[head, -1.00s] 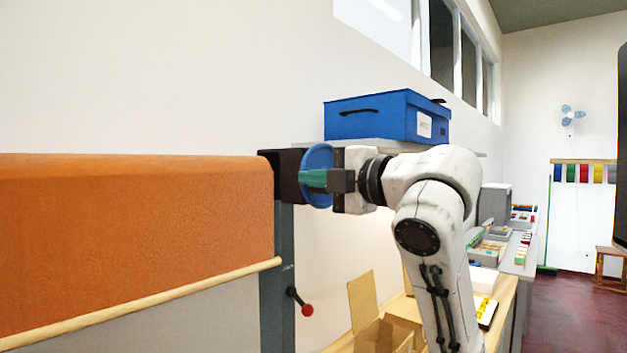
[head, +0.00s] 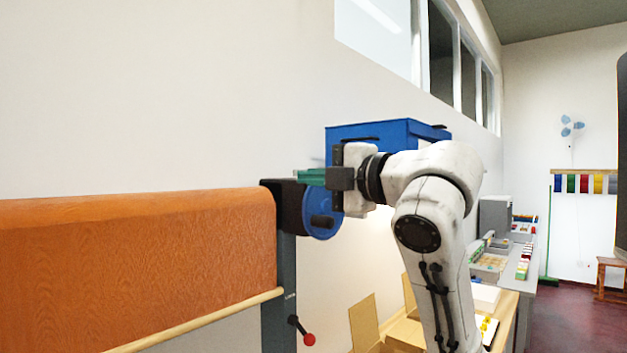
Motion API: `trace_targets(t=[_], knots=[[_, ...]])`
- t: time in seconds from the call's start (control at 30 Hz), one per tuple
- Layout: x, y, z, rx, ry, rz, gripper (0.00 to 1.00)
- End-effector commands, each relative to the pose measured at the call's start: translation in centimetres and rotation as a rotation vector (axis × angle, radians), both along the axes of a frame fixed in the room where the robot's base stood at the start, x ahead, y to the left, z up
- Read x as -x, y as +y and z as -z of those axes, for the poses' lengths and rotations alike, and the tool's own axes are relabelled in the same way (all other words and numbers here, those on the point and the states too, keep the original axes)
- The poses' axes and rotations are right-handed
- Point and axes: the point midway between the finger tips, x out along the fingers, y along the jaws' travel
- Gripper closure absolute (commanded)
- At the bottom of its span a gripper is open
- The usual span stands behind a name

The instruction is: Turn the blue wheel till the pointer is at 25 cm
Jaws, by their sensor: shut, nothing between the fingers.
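The blue wheel (head: 326,229) is on a dark housing at the right end of the orange roll (head: 140,265). It has a dark knob (head: 319,221) on its face, which shows clear of my gripper. My gripper (head: 299,176) is shut and empty, its green fingers pointing left at the top of the wheel, above the knob. Whether the fingers touch the rim I cannot tell. The right upper part of the wheel is hidden behind my gripper. I see no pointer or scale in this view.
A blue box (head: 400,130) stands behind my arm against the wall. A lever with a red knob (head: 309,339) sticks out from the grey post (head: 278,300) below the wheel. Open cardboard boxes (head: 364,322) and a counter (head: 512,290) are to the right.

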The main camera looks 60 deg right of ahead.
Motion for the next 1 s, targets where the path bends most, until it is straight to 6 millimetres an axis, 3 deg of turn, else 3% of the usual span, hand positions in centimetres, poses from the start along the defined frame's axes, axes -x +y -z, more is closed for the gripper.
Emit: trace_targets(t=[0.1,0.33,1.0], knots=[[0.0,0.1,-1.5,0.000,-0.001,0.000,1.00],[0.0,0.2,-2.3,-0.001,0.000,0.000,1.00],[-0.1,0.5,-6.9,0.000,0.000,-0.001,1.00]])
